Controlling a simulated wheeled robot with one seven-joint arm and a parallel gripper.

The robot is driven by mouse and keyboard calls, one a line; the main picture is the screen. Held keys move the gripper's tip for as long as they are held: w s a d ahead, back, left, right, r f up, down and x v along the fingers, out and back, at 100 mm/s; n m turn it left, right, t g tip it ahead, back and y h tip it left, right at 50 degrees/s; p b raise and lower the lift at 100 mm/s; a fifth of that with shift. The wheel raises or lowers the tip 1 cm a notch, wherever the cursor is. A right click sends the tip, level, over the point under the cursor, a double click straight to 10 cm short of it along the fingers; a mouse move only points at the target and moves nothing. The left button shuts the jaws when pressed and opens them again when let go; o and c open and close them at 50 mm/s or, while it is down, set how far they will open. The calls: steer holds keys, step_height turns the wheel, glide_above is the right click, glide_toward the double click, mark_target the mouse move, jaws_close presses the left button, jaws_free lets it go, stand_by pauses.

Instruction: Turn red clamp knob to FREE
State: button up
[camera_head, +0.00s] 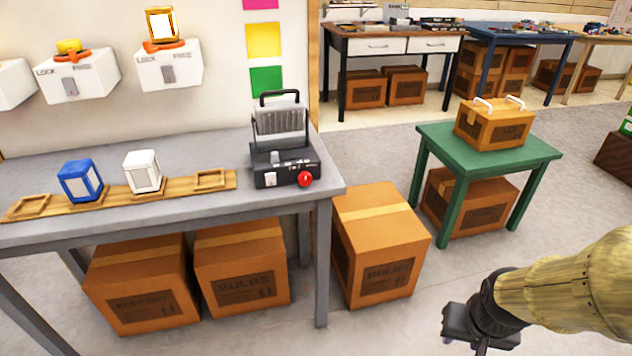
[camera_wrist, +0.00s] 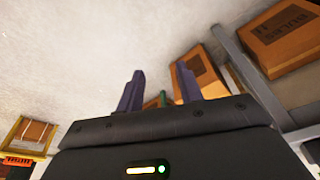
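Two white wall boxes, the left box (camera_head: 75,78) and the right box (camera_head: 168,68), carry small lettering; LOCK seems readable at their left ends. Each has an orange-red ring or clamp part on top, on the left box (camera_head: 72,56) and on the right box (camera_head: 163,44). A gold-framed lantern (camera_head: 161,25) stands above the right one, and a yellow piece (camera_head: 68,45) above the left one. A round red knob (camera_head: 305,179) is on the front of a black device on the grey table. My gripper (camera_head: 482,338) is low at right, far from all of these. Its fingers (camera_wrist: 160,92) are apart and empty.
The grey table (camera_head: 210,207) holds a wooden tray (camera_head: 160,196) with blue and white lanterns. Cardboard boxes (camera_head: 380,245) stand under and beside it. A green table (camera_head: 540,152) bears an orange box. Floor between the green table and my arm is clear.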

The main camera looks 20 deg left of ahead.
mark_target(307, 179)
steer(key=shift+o, duration=0.2)
steer(key=shift+d, duration=0.15)
steer(key=o, duration=0.3)
steer(key=shift+o, duration=0.2)
steer(key=w+a+t+y+p, duration=0.25)
steer(key=w+a+t, duration=0.45)
steer(key=w+a, duration=0.7)
steer(key=a+r+n+t+y, duration=0.1)
steer(key=a+r+t+y, duration=0.2)
steer(key=a, duration=0.4)
steer(key=a+r+t+y, duration=0.2)
steer(key=a+r+y, duration=0.1)
steer(key=a, duration=0.5)
steer(key=shift+s+a+r+n+t+y+p, duration=0.15)
steer(key=shift+s+a+n+t+y+p, duration=0.15)
steer(key=shift+n+t+y+p, duration=0.1)
steer(key=x, duration=1.7)
steer(key=shift+w+a, duration=0.1)
steer(key=shift+w, duration=0.1)
